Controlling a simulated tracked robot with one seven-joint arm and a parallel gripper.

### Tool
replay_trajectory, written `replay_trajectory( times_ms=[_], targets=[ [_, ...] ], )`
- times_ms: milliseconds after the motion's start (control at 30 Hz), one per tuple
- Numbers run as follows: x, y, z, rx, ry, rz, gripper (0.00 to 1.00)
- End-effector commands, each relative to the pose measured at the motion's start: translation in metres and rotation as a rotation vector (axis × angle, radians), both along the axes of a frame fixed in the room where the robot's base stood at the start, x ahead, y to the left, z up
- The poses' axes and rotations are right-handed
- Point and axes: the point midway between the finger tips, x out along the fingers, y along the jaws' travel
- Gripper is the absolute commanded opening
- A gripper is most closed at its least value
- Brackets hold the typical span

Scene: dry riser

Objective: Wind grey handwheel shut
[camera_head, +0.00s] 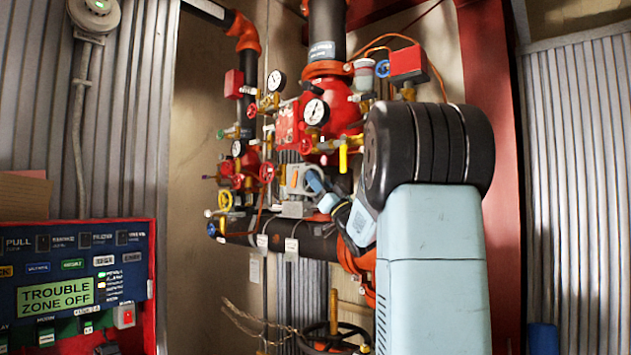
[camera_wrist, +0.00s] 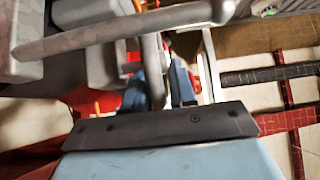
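The grey handwheel (camera_head: 293,180) sits in the middle of the pipework in the head view, just left of my gripper (camera_head: 316,183). In the wrist view a grey curved bar, apparently the handwheel's rim (camera_wrist: 100,32), crosses the top of the picture. A grey spoke-like bar hangs down in front of the left blue finger. My gripper (camera_wrist: 170,82) shows two blue fingers close together with a narrow gap. I cannot tell whether they touch the wheel or grip anything. My arm hides part of the pipework at right.
Gauges (camera_head: 316,112), a yellow handwheel (camera_head: 225,200), a red handwheel (camera_head: 267,172) and a yellow lever (camera_head: 343,158) crowd the area. A dark pipe (camera_head: 275,232) runs below. A large handwheel (camera_head: 335,338) is at the bottom. A red alarm panel (camera_head: 75,285) stands at left.

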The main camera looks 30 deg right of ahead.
Motion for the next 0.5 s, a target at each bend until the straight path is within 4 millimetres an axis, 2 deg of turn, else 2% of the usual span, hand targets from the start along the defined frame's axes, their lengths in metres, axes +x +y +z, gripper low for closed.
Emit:
replay_trajectory(
  times_ms=[367,500],
  targets=[
    [0.0035,0.0013,0.0035,0.000,0.000,0.000,0.26],
    [0.0034,0.0012,0.0033,0.000,0.000,0.000,0.13]
  ],
)
